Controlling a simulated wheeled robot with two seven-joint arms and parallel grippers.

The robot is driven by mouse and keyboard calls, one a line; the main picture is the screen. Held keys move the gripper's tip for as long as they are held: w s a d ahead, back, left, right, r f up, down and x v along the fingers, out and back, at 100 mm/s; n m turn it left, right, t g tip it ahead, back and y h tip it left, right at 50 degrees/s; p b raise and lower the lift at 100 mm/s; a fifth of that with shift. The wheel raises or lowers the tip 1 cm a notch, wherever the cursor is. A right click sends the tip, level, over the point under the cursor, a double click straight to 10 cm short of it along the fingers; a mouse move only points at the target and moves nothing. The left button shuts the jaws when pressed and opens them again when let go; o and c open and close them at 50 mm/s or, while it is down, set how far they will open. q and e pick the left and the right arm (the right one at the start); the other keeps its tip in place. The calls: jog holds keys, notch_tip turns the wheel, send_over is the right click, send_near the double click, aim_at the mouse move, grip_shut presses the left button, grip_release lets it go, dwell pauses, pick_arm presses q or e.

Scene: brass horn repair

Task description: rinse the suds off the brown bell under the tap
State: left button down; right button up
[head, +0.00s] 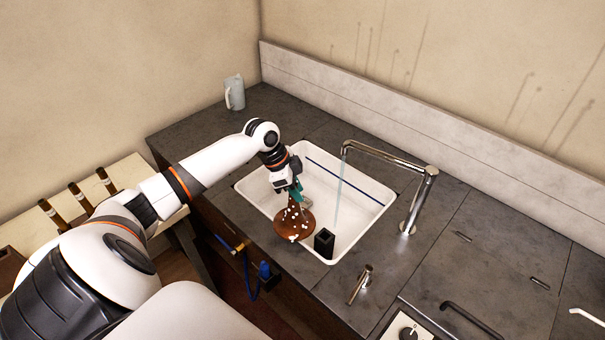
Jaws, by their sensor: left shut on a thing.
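The brown bell (291,226) hangs in the left part of the white sink basin (357,222), flared end down, with white suds spots on it. My left gripper (295,193) is shut on the bell's narrow upper end. The chrome tap (387,156) arches over the basin from the right. A thin stream of water (339,190) falls from its spout, to the right of the bell and apart from it. The gripper's fingertips are small and partly hidden. My right gripper is not in view.
A black block (324,242) stands at the basin's near edge, close to the bell. A tap lever (360,285) stands on the dark counter (440,235). A grey jug (235,93) is at the back left. A blue hose (250,280) hangs in front.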

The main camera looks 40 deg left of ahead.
pick_arm(q)
jog(key=shift+w+d+f+b, duration=0.15)
jog(key=shift+w+b, duration=0.3)
jog(key=shift+w, duration=0.05)
jog(key=shift+w+d+f+b, duration=0.15)
jog(key=shift+w+b, duration=0.3)
jog(key=shift+w, duration=0.05)
jog(key=w+d+f+b, duration=0.2)
jog(key=w+b, duration=0.5)
jog(key=w, duration=0.4)
jog(key=shift+w+d+b, duration=0.3)
jog(key=shift+b, duration=0.05)
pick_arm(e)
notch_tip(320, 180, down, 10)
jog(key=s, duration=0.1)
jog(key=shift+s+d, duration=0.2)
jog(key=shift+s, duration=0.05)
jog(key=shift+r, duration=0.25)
pick_arm(q)
jog(key=shift+s+d+p, duration=0.15)
jog(key=shift+d+p, duration=0.45)
jog(key=shift+p, duration=0.1)
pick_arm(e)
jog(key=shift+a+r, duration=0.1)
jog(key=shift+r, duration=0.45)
pick_arm(q)
jog(key=shift+a, duration=0.1)
